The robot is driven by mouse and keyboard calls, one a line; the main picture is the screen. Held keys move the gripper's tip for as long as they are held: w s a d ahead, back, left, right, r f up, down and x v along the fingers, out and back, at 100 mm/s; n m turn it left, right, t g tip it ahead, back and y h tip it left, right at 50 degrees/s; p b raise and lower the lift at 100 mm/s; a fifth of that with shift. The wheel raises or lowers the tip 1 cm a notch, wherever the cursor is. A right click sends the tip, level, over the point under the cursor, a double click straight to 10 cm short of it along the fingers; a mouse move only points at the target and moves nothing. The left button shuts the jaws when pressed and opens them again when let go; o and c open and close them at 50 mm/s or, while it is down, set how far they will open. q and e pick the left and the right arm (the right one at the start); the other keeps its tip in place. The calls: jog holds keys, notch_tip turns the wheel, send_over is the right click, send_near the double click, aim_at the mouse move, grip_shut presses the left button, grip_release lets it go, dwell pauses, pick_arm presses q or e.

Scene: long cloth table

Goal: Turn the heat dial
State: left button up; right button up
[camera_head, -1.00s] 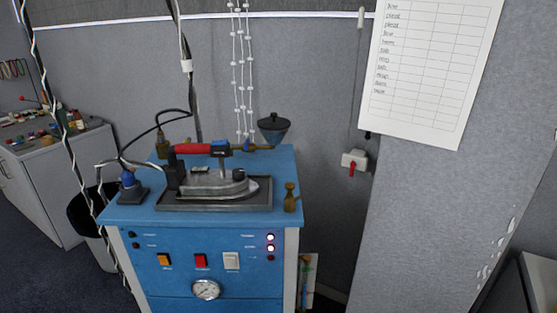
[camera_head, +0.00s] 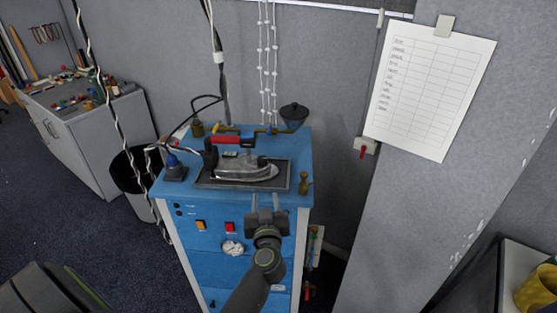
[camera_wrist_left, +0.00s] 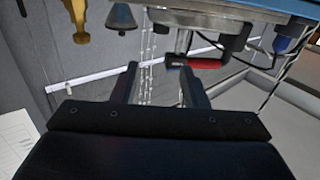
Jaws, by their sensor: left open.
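A silver iron (camera_head: 243,170) with a red handle (camera_head: 226,140) rests on a dark tray (camera_head: 208,184) on top of the blue cabinet (camera_head: 195,260). A small dark knob (camera_head: 263,163) stands on the iron; I cannot tell for sure that it is the heat dial. My left gripper (camera_head: 267,203) is open and empty in front of the cabinet's top front edge, its fingers pointing toward the iron. It hides part of the cabinet's front panel. In the left wrist view, which looks upside down, the open fingers (camera_wrist_left: 158,85) show with the red handle (camera_wrist_left: 200,63) beyond. My right gripper is out of view.
A brass bottle (camera_head: 303,183) stands right of the tray, a blue-capped bottle (camera_head: 173,168) left of it. A dark funnel (camera_head: 294,113) is behind. The panel has an orange switch (camera_head: 201,226), a red switch (camera_head: 230,227) and a round gauge (camera_head: 233,248). Cables hang at the left.

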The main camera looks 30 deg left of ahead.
aim_at(262, 163)
pick_arm(q)
jog(key=x, duration=1.7)
jog(key=shift+w+f+p, duration=0.1)
jog(key=shift+f+p, duration=0.05)
jog(key=shift+p, duration=0.15)
jog(key=c, duration=0.7)
